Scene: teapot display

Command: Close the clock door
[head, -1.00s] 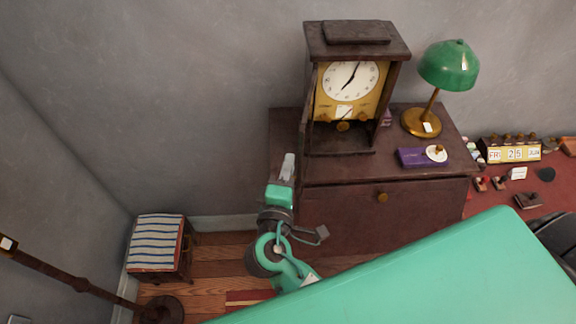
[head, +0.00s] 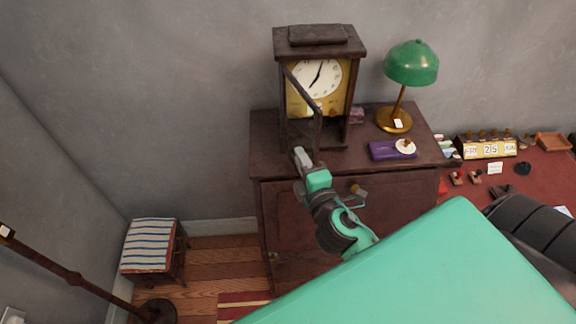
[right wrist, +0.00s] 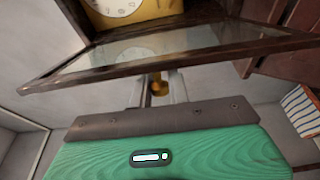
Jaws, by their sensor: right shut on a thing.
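The wooden clock (head: 320,40) stands upright on the cabinet, with its white dial (head: 322,80) showing. Its glazed, dark-framed door (head: 301,92) is hinged at the left and stands ajar, angled across the front. In the right wrist view the door's frame and glass (right wrist: 150,52) span the picture just beyond the fingers. My right gripper (head: 299,155) is at the door's lower free edge. In the right wrist view its fingers (right wrist: 158,90) are shut on a small brass knob (right wrist: 159,88) at the door. My left gripper is not in view.
The brown cabinet (head: 390,200) bears a green lamp (head: 411,65) and a purple box (head: 385,151) right of the clock. A red desk (head: 520,180) with a calendar block (head: 487,149) stands further right. A striped stool (head: 150,245) is at the left.

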